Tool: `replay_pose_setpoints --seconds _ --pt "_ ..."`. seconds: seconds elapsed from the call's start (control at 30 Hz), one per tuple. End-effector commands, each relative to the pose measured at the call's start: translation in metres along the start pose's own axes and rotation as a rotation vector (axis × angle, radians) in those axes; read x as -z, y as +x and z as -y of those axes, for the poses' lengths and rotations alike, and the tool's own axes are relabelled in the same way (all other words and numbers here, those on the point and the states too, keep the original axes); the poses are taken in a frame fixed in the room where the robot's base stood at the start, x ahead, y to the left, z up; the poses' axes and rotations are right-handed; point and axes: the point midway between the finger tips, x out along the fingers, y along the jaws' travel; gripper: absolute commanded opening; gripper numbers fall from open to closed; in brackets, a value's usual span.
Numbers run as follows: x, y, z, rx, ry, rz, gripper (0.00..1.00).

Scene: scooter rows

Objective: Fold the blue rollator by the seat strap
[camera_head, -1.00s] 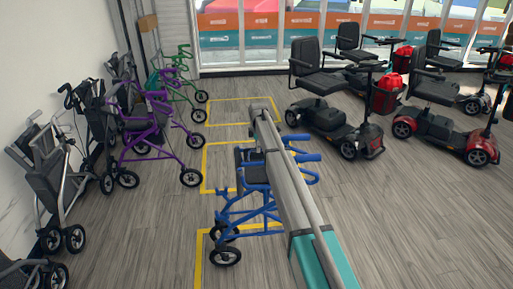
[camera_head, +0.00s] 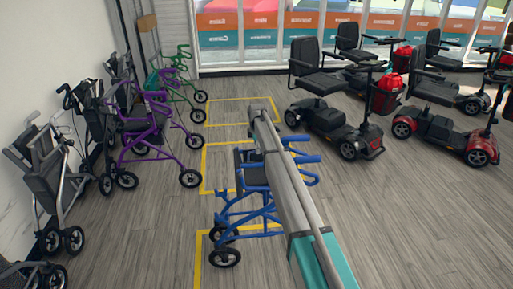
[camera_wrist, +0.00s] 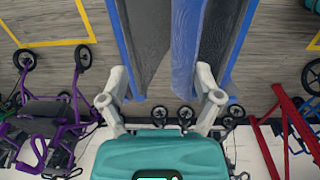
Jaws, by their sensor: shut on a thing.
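The blue rollator (camera_head: 240,198) stands upright on the floor within the yellow floor marking, partly hidden by my arm. Its dark seat (camera_head: 252,176) shows beside the arm. The panels slope toward a fold between the fingers. In the head view, the fingers are hidden.
A purple rollator (camera_head: 160,146), a green one (camera_head: 180,75) and several grey ones line the left wall. Mobility scooters (camera_head: 335,110) stand at the back right. The yellow outline (camera_head: 204,170) marks bays on the floor. The wooden floor at right front is clear.

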Motion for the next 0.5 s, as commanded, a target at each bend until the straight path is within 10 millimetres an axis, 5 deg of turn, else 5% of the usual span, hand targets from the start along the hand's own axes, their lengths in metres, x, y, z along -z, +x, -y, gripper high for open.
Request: replay_pose_setpoints --seconds 0.5 --pt "0.000 -0.022 -0.020 -0.008 0.001 -0.001 0.61"
